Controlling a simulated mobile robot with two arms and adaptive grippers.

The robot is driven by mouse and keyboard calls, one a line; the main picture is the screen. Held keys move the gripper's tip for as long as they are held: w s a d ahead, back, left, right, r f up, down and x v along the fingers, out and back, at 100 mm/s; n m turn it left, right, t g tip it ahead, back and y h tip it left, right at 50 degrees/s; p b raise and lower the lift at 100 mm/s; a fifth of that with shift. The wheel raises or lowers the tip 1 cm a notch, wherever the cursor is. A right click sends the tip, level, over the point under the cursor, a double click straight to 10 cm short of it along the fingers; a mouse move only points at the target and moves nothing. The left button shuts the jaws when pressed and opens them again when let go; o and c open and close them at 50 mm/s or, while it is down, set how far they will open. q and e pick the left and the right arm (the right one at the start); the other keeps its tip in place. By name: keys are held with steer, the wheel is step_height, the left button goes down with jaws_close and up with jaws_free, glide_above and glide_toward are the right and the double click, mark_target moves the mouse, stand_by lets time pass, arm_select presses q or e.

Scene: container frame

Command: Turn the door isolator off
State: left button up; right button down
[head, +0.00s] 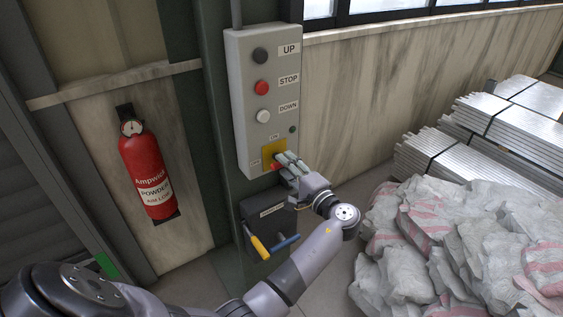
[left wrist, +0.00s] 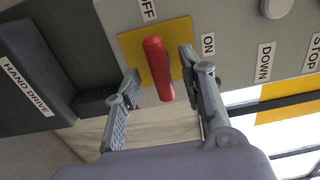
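The door isolator is a red handle (left wrist: 157,68) on a yellow plate (left wrist: 134,42), low on the grey control box (head: 238,110). In the head view the plate (head: 272,148) shows, but my fingers cover most of the handle. The left wrist view shows an OFF label (left wrist: 148,9) and an ON label (left wrist: 208,45) beside the plate. My left gripper (head: 285,160) is at the isolator. Its fingers (left wrist: 160,88) are apart, with the handle between them. The handle is nearer the right-hand finger; I cannot tell whether they touch. My right gripper is not in view.
Black, red and white buttons sit above, labelled UP (head: 289,49), STOP (head: 289,80) and DOWN (head: 288,107). A hand drive unit (head: 262,212) is below the box. A fire extinguisher (head: 146,170) hangs left. Sacks (head: 470,240) and metal stacks (head: 500,125) fill the right.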

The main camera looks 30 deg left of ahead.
arm_select(q)
steer(key=v, duration=0.8)
steer(key=shift+d, duration=0.3)
steer(key=shift+s, duration=0.1)
step_height(320, 180, down, 24)
steer(key=s+d+m+h, duration=0.1)
steer(key=s+m+h, duration=0.1)
steer(key=m+h, duration=0.35)
steer(key=s+d+f+g+h+b, duration=0.1)
steer(key=s+f+h, duration=0.2)
steer(key=s+f, duration=0.35)
steer(key=s+d+f+g+h, duration=0.1)
steer(key=s+f+h, duration=0.15)
steer(key=f, duration=0.75)
steer(key=s+d+f+n+g+h, duration=0.2)
steer(key=s+f+h, duration=0.1)
steer(key=s+f, duration=1.05)
steer(key=s+f+n+g+h, duration=0.1)
steer(key=s+f+n, duration=0.2)
steer(key=s, duration=0.9)
steer(key=s+f+n+g+h+b, duration=0.1)
steer(key=s+f+n, duration=0.2)
steer(key=s, duration=0.9)
steer(key=shift+a+h, duration=0.3)
steer(key=shift+a, duration=0.15)
